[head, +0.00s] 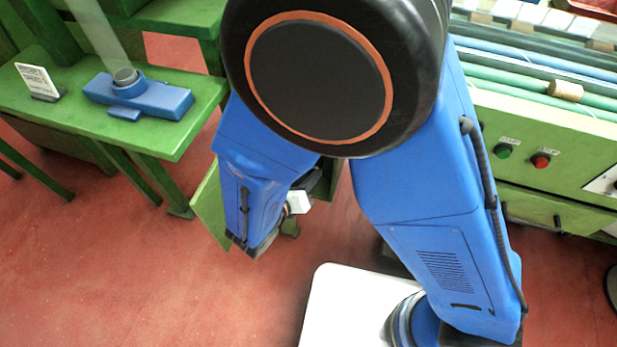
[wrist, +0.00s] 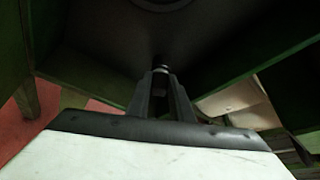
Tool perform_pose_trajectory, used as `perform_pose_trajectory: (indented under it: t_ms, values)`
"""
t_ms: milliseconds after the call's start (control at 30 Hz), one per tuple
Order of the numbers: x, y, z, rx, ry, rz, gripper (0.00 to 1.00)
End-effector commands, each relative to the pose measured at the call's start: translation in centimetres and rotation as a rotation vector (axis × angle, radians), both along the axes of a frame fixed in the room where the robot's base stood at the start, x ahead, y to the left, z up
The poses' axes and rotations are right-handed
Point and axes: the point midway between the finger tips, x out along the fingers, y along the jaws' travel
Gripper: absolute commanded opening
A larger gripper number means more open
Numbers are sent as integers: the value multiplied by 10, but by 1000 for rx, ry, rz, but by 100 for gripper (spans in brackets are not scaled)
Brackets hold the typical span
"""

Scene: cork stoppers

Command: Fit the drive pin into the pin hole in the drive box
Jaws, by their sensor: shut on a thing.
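In the wrist view my gripper (wrist: 161,84) is shut on a small dark pin, the drive pin (wrist: 161,68), whose rounded tip shows just beyond the fingertips. Ahead of it is a dark surface with a round, ring-like feature (wrist: 162,4) cut off by the top edge. It may be the pin hole in the drive box, but it is too dark to be sure. The pin tip appears apart from the ring and below it in the picture. In the head view my arm hides the fingers and pin; only a white part of my gripper shows beside a green panel (head: 211,207).
Green walls enclose the space around my gripper closely. In the head view a green table (head: 150,138) at the left bears a blue device (head: 150,97) and a small sign (head: 38,80). A green machine (head: 560,140) with buttons stands at the right. Red floor (head: 120,270) is open at lower left.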

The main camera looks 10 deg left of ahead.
Motion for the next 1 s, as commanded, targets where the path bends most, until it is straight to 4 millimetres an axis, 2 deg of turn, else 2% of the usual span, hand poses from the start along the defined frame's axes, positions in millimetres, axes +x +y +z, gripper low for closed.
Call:
perform_pose_trajectory:
  t_ms: [267, 300, 367, 767, 1000]
  values:
    - [3, 0, 0, 0, 0, -1, 0]
    - [3, 0, 0, 0, 1, -1, 27]
    - [3, 0, 0, 0, 0, 0, 41]
    - [-1, 1, 2, 0, 0, 1, 41]
    - [-28, 11, 13, 2, 1, 4, 41]
